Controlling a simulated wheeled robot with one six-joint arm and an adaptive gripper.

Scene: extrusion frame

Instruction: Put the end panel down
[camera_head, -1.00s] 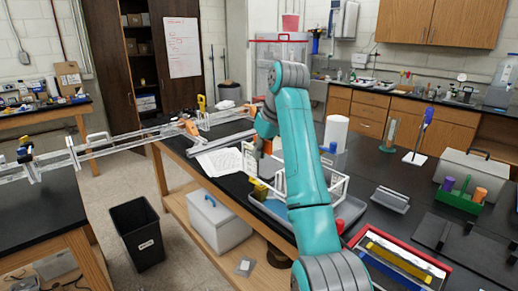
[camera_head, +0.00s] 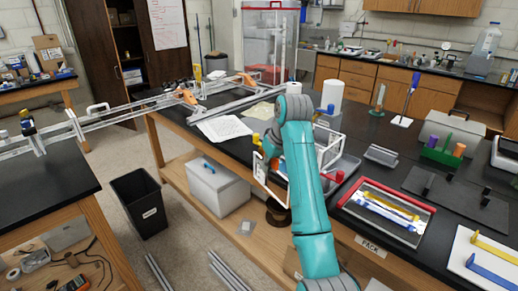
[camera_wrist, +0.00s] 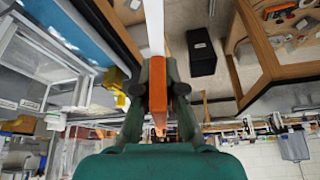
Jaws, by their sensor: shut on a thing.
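The end panel (camera_head: 262,184), a thin white open frame, is in my gripper in the head view. It hangs tilted by the front edge of the black bench, partly hidden by my arm. In the wrist view its white bar (camera_wrist: 154,28) runs up from between the fingers, with an orange piece at its lower end. In the head view my gripper (camera_head: 268,160) is mostly hidden behind the arm. I cannot tell whether the panel touches the bench.
A grey tray (camera_head: 346,168) with a white frame in it lies right of my arm. A red-edged tray (camera_head: 424,228) marked PACK is nearer. A long rail frame (camera_head: 128,116) spans the gap between benches. Paper sheets (camera_head: 224,128) lie left. A black bin (camera_head: 140,203) stands on the floor.

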